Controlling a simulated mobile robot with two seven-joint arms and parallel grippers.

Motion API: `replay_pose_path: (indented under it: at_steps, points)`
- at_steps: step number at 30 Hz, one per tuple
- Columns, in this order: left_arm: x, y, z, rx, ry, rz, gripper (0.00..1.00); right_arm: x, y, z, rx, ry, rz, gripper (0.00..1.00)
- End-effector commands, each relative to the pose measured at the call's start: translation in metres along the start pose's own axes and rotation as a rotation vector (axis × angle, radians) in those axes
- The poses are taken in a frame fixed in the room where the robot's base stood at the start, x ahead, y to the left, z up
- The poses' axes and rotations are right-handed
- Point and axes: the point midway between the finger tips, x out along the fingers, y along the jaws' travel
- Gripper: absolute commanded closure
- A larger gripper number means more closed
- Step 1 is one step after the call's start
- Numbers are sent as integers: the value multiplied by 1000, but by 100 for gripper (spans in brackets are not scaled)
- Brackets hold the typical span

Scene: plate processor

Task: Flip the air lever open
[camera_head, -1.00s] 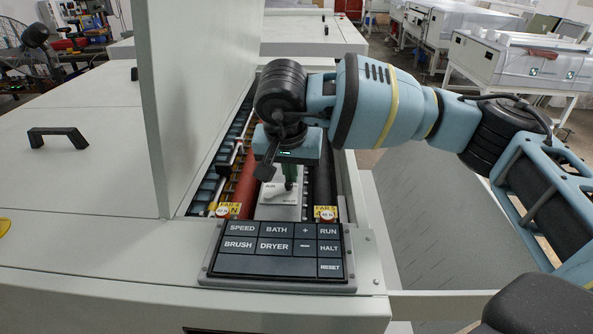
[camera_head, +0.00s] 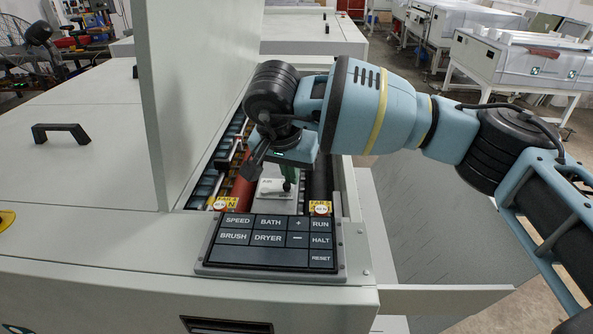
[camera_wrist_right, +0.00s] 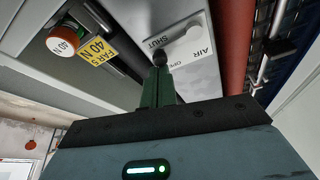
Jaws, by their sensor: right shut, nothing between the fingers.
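The air lever (camera_head: 273,185) is a pale handle on a light grey plate between the rollers. In the right wrist view the lever (camera_wrist_right: 186,31) shows near the SHUT marking on the plate (camera_wrist_right: 207,72), with AIR and part of OPEN also readable. A dark round knob shows at its end. My right gripper (camera_head: 289,177) points down at the plate, its green fingers shut and empty. In the wrist view the fingertips (camera_wrist_right: 158,63) overlap the knob; I cannot tell whether they touch it. My left gripper is out of view.
A button panel (camera_head: 268,242) sits in front of the plate. A raised grey cover (camera_head: 195,90) stands close on the left. A red roller (camera_head: 242,185) and dark rollers flank the plate. A red-and-white knob (camera_wrist_right: 63,39) sits beside a yellow label.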

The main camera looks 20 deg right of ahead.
Motion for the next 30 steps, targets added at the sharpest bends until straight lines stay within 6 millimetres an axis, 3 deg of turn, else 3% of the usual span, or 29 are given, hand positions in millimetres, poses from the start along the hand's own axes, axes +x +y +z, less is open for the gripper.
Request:
replay_pose_path:
  at_steps: [16,30]
  points:
    - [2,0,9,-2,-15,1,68,3,-14,-7,1,0,0,100]
    - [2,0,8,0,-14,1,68,2,-14,-7,1,1,-1,100]
